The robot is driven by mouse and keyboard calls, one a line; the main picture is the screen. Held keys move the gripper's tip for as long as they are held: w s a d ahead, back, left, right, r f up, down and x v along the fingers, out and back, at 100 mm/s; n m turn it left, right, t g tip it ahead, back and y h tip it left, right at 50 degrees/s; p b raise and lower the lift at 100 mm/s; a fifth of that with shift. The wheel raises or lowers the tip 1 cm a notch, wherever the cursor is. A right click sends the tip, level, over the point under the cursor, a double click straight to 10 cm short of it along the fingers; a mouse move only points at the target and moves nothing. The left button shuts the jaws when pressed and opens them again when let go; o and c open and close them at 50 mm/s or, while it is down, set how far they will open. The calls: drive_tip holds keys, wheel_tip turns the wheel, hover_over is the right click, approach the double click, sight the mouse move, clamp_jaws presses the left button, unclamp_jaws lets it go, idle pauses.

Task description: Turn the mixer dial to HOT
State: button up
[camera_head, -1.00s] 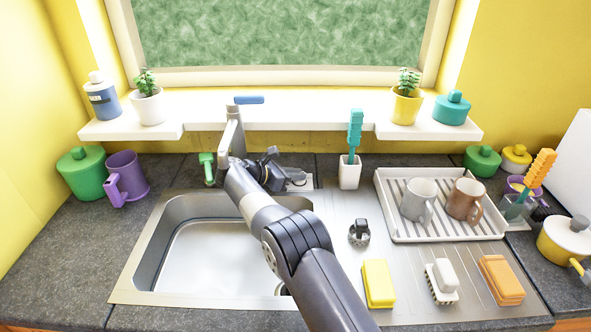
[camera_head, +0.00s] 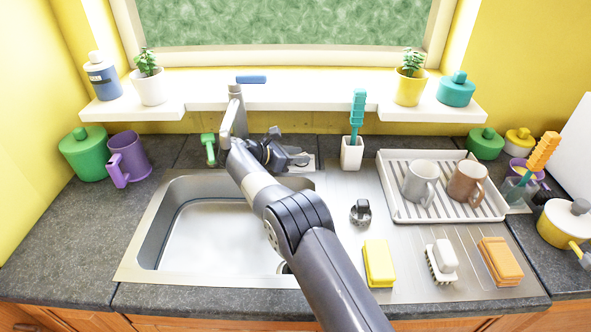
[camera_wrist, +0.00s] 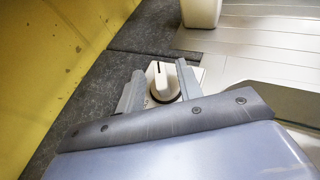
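The mixer dial (camera_wrist: 163,86) is a cream knob with a dark line, on a pale plate behind the sink. In the wrist view it sits between the two fingers of my gripper (camera_wrist: 159,68). The fingers are spread, one on each side of the knob; I cannot tell whether either touches it. In the head view my gripper (camera_head: 289,158) is over the pale plate (camera_head: 303,164), and the knob is hidden behind it. No HOT label is readable in either view.
The tall grey faucet (camera_head: 235,112) stands just left of my gripper. A white holder (camera_head: 352,154) with a teal brush stands to the right. The sink (camera_head: 215,235) is empty, and a drying rack (camera_head: 440,210) with two mugs is farther right.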

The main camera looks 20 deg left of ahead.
drive_tip(key=shift+d+f+n+t+y+b, duration=0.1)
drive_tip(key=shift+f+n+t+y+b, duration=0.3)
drive_tip(key=shift+b, duration=1.7)
drive_tip(key=n+t+y+b, duration=0.1)
drive_tip(key=b, duration=0.3)
drive_tip(key=n+t+y+b, duration=0.1)
drive_tip(key=n+y+b, duration=0.1)
drive_tip(key=b, duration=0.3)
drive_tip(key=shift+s+d+r+n+y, duration=0.1)
drive_tip(key=shift+s+d+n+y, duration=0.1)
drive_tip(key=shift+n+y, duration=0.1)
